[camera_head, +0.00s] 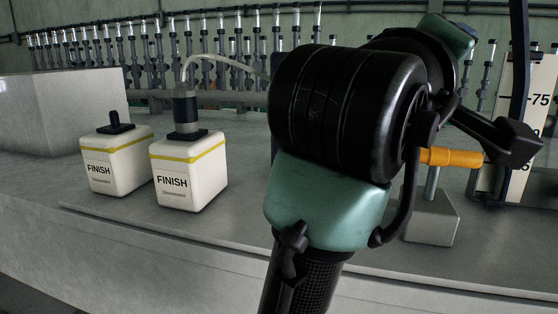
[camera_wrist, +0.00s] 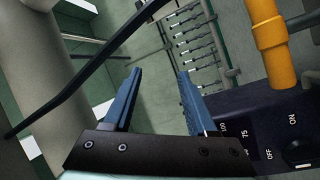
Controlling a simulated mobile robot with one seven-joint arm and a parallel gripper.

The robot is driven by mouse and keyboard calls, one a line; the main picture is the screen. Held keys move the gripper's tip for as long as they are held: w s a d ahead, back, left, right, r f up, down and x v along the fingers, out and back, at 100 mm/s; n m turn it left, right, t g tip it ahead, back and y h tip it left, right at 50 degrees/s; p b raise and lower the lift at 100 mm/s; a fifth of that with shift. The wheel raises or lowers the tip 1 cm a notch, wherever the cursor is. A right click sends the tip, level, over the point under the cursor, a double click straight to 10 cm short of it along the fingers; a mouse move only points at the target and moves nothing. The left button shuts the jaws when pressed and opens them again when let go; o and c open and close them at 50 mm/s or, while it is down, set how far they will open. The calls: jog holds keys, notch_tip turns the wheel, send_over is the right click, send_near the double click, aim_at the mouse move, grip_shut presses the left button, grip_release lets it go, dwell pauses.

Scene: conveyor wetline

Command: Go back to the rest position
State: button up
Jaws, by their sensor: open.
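My gripper (camera_wrist: 160,72) shows in the wrist view with its two blue fingers apart and nothing between them. In the head view my arm fills the middle and right of the picture, and I cannot clearly make out the fingers there. An orange bar (camera_wrist: 268,40) and a dark panel marked ON, OFF and 75 (camera_wrist: 262,132) lie to the right of the fingers in the wrist view. In the head view an orange lever (camera_head: 452,157) shows just right of my arm; the gap between them is hard to judge.
Two white FINISH containers (camera_head: 117,163) (camera_head: 190,172) stand left on the grey counter (camera_head: 110,218); the right one has a pump and hose. A grey block (camera_head: 62,108) stands behind. A scale board (camera_head: 541,95) is at right. Racked tubes line the back. The front counter is clear.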

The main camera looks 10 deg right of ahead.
jog(key=s+a+r+t+y, duration=0.1)
jog(key=s+a+t+y, duration=0.3)
jog(key=a+t+y, duration=0.65)
jog(key=s+a+r+t+y, duration=0.1)
jog(key=s+a+t+y, duration=0.4)
jog(key=a, duration=1.1)
notch_tip(320, 180, down, 17)
jog(key=w+b, duration=0.1)
jog(key=b, duration=1.6)
jog(key=shift+w+d+f+m+b, duration=0.2)
jog(key=shift+d+m+b, duration=0.1)
jog(key=shift+m, duration=0.1)
